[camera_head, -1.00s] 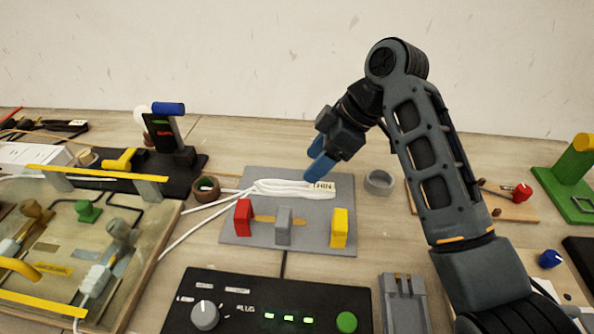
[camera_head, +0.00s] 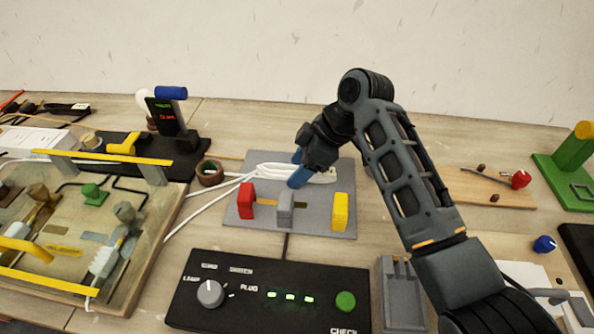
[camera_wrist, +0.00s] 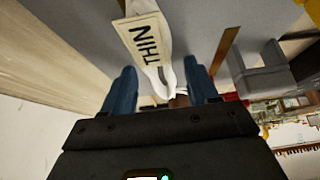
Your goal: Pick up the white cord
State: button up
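The white cord (camera_head: 265,172) lies as a looped bundle on the grey plate (camera_head: 333,223), with its strands trailing off to the left. My gripper (camera_head: 297,170) points down at the bundle, its blue fingers overlapping the cord in the head view and hiding part of it. In the wrist view my gripper (camera_wrist: 162,88) is open, with a finger on each side and the white cord (camera_wrist: 170,76) showing in the gap between them. The cord's tag (camera_wrist: 143,40) reads THIN. I cannot tell whether the fingers touch the cord.
Red (camera_head: 246,200), grey (camera_head: 286,207) and yellow (camera_head: 341,211) blocks stand along the plate's front. A brown ring (camera_head: 210,173) is at its left. A black control panel (camera_head: 265,292) lies in front, and a wiring board (camera_head: 150,240) is at the left.

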grip_shut()
dwell(0.3)
jog(key=shift+r, duration=0.1)
